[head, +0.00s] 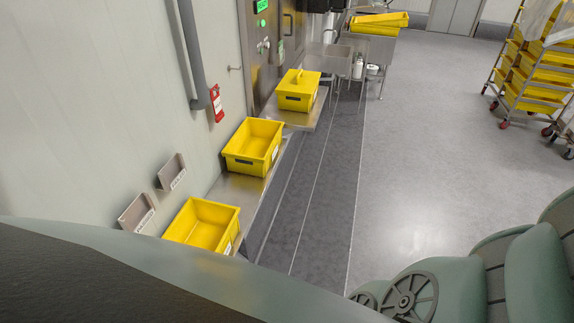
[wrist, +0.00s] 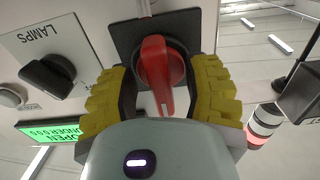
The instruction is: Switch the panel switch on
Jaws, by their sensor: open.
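A red rotary switch (wrist: 156,72) sits on a dark square plate (wrist: 124,38) on a light panel in the wrist view. Its red handle points down in the picture, slightly to the right. My gripper (wrist: 163,80) is open, with a yellow-padded finger on each side of the red handle. I cannot tell whether either pad touches it. A black knob (wrist: 48,76) under the word LAMPS is to the left. In the head view the steel cabinet (head: 258,70) shows at the top, and my gripper cannot be made out there.
A lit green sign (wrist: 50,131) and a stack light (wrist: 263,122) show in the wrist view. In the head view, yellow crates (head: 254,146) stand on a steel ledge along the left wall. A rack of yellow trays (head: 530,80) stands at right. The grey floor (head: 420,150) between is clear.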

